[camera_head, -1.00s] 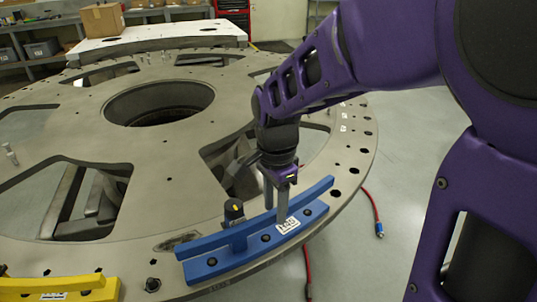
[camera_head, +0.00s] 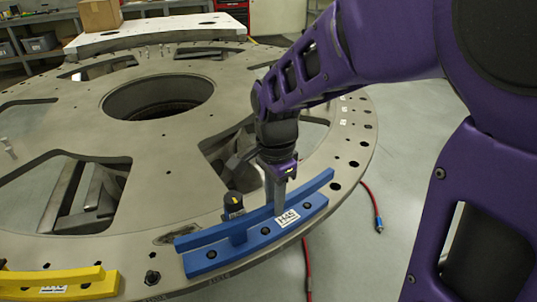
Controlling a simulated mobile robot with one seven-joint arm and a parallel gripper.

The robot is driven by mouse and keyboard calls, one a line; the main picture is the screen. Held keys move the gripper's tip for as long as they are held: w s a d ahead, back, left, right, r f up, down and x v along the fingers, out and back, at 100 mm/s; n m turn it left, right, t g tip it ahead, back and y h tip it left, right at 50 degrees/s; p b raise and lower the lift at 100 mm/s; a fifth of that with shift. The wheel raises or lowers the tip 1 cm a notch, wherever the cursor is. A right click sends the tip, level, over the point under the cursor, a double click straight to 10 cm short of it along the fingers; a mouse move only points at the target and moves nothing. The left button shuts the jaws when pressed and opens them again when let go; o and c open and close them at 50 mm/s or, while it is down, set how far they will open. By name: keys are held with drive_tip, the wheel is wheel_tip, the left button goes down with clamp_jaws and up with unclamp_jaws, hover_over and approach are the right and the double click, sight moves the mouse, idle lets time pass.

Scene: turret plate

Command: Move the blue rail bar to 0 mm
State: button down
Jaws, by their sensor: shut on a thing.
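The blue rail bar (camera_head: 312,187) is a long curved bar standing along the blue base piece (camera_head: 233,255) on the near rim of the turret plate. The base carries dark bolts and a white label (camera_head: 287,219) that seems to read H45. My gripper (camera_head: 276,206) points down at the bar, right of its middle, and is shut on it. The grey fingers hide a short part of the bar. I cannot read any millimetre scale.
The large grey turret plate (camera_head: 120,140) has a round central hole and several cutouts. A yellow rail piece (camera_head: 85,283) sits at the lower left. A red hose (camera_head: 370,203) lies on the floor at right. A cardboard box (camera_head: 101,16) stands at the back.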

drive_tip(key=shift+s+f+b, duration=0.1)
drive_tip(key=shift+f+b, duration=0.95)
drive_tip(key=shift+f, duration=0.5)
idle(0.9)
drive_tip(key=c, duration=0.9)
unclamp_jaws()
drive_tip(key=shift+r, duration=0.2)
wheel_tip(320, 180, up, 7)
drive_tip(key=p, duration=0.5)
drive_tip(key=shift+f+p, duration=0.1)
drive_tip(key=shift+p, duration=0.3)
